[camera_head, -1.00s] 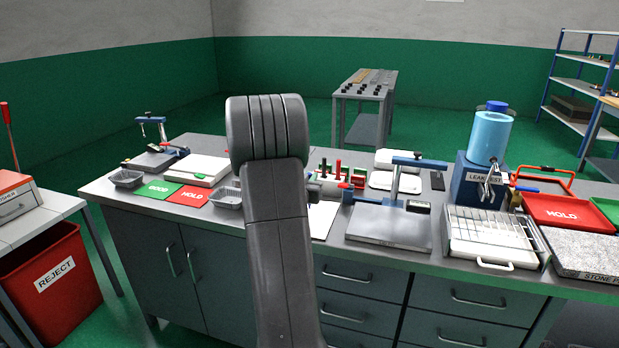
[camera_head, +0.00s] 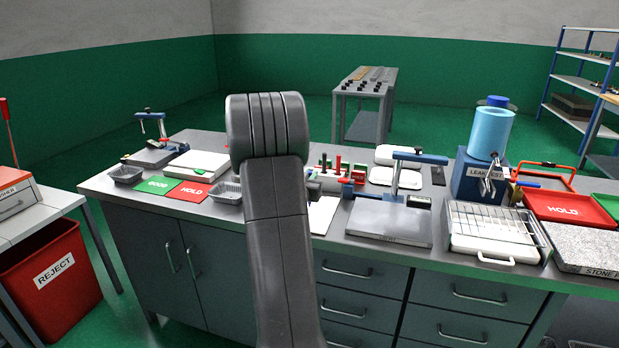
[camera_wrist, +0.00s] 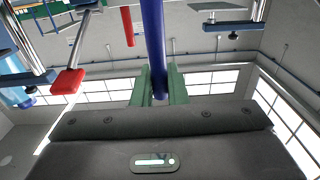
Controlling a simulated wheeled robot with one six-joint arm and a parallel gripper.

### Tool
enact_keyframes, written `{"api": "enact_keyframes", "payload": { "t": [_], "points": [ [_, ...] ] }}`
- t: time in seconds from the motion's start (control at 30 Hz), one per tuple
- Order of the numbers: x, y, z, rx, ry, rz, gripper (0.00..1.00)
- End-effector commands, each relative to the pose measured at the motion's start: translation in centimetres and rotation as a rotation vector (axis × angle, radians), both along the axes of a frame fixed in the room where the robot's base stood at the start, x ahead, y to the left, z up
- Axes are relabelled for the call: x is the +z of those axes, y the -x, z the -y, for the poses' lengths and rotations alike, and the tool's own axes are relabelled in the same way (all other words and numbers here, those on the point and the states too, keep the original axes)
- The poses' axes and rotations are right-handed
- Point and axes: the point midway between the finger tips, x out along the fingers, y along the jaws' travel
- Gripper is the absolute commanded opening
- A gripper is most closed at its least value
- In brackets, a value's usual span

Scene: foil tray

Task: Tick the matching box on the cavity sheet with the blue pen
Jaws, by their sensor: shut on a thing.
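In the wrist view my gripper (camera_wrist: 161,88) has its two green fingers closed on the blue pen (camera_wrist: 153,40). The pen stands out between the fingers, roughly along them. In the head view my own arm blocks the middle of the bench, and I cannot make out the pen there. A white sheet (camera_head: 322,217) lies flat on the bench just right of my arm, partly hidden by it. I take it for the cavity sheet, but its boxes cannot be read. Foil trays stand at the left end (camera_head: 126,174) and beside my arm (camera_head: 228,191).
Right of the sheet is a grey plate with a blue clamp post (camera_head: 390,220).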

Motion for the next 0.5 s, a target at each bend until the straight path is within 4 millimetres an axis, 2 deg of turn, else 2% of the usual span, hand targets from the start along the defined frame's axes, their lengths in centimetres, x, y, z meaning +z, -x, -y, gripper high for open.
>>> {"api": "enact_keyframes", "payload": {
  "t": [0.5],
  "points": [
    [-0.32, 0.00, 0.00, 0.000, 0.000, 0.000, 0.00]
  ]
}}
